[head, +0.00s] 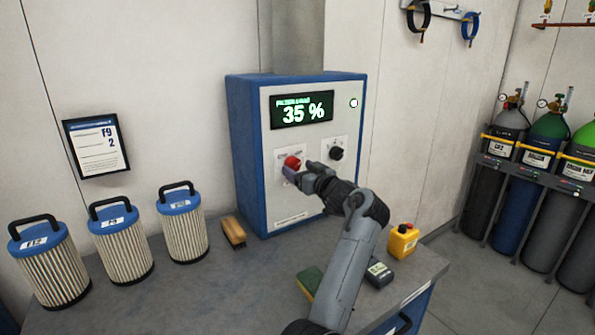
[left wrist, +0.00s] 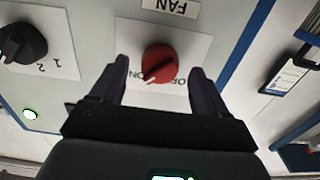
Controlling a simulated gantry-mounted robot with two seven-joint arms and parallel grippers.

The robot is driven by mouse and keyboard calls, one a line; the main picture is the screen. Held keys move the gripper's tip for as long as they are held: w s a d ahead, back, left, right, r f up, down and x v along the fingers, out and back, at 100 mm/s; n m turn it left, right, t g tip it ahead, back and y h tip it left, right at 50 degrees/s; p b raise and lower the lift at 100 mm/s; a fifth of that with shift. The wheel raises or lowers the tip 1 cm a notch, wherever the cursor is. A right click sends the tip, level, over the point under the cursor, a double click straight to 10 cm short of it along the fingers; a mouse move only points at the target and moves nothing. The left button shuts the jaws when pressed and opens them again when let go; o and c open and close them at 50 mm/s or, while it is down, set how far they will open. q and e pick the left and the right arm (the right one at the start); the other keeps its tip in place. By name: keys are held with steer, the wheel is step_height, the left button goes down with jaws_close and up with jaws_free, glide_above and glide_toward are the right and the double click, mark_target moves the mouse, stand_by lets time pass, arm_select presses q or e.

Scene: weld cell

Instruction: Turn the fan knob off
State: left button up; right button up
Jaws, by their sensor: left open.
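The red fan knob (head: 292,162) is on the front of a blue and white control box (head: 247,150). In the left wrist view the red knob (left wrist: 160,62) sits on a white plate, upside down, with ON and OFF lettering and a FAN label. Its white mark points toward the ON lettering. My left gripper (head: 303,174) is at the knob in the head view. In the left wrist view my left gripper (left wrist: 159,70) is open, one finger on each side of the knob, with gaps showing. Whether the fingers reach around it is unclear. My right gripper is not in view.
A black selector knob (head: 336,153) is right of the red one, below a display (head: 302,110) reading 35 %. Filter cartridges (head: 122,247), a wooden brush (head: 233,232), a green sponge (head: 309,282) and a yellow button box (head: 403,241) are on the bench (head: 200,295).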

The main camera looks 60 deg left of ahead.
arm_select(q)
steer(key=shift+a, duration=0.9)
steer(key=c, duration=1)
steer(key=shift+c, duration=0.2)
